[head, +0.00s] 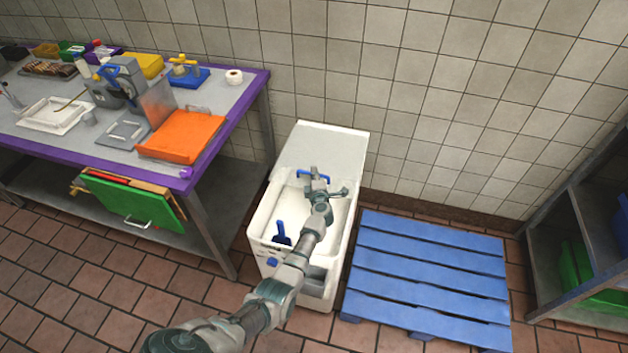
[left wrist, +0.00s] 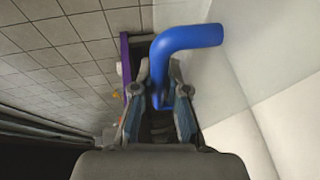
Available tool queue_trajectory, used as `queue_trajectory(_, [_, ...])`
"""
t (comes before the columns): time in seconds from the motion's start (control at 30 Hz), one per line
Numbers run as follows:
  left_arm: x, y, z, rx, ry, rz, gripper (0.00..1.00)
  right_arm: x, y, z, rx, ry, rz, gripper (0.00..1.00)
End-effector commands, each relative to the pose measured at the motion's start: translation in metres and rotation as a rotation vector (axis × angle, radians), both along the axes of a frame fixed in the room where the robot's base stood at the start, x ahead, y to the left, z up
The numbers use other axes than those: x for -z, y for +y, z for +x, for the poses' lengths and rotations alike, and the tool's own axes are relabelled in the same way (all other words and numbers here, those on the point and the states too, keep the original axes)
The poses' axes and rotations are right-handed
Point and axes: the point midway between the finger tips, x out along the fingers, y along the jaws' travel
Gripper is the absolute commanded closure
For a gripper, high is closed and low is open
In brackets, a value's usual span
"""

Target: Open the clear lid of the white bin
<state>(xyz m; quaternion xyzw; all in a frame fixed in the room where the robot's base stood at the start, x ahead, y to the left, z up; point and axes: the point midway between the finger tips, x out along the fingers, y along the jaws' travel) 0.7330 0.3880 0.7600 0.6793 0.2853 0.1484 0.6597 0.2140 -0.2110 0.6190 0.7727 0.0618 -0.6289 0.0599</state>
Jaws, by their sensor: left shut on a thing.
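The white bin (head: 259,238) stands on the tiled floor between the table and the blue pallet, with its front interior visible from above. Its clear lid is hard to make out; a pale translucent panel (left wrist: 212,75) shows beside the handle in the left wrist view. My left gripper (head: 317,181) reaches over the bin and is shut on a blue handle (head: 307,174) near the rear of the opening. The bent blue handle (left wrist: 188,38) runs down between the fingers in the left wrist view. My right gripper is not in view.
A blue scoop (head: 281,235) sits inside the bin at the front left. A purple-edged table (head: 232,104) stands left, holding an orange board (head: 180,136). A blue pallet (head: 425,270) lies close on the right. A tiled wall (head: 440,90) is behind; a shelf (head: 575,235) stands far right.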

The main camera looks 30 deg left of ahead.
Motion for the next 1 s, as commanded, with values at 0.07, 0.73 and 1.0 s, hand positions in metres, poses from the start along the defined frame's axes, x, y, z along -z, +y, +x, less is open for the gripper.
queue_trajectory(0.07, [0.004, 0.003, -0.001, -0.007, 0.006, -0.001, 1.0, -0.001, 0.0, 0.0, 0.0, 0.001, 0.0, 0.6])
queue_trajectory(0.73, [0.001, -0.001, -0.003, -0.003, 0.001, -0.001, 0.75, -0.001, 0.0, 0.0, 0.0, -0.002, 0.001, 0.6])
queue_trajectory(1.0, [-0.003, -0.021, -0.03, -0.004, 0.001, -0.005, 0.75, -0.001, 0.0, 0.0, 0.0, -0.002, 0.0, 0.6])
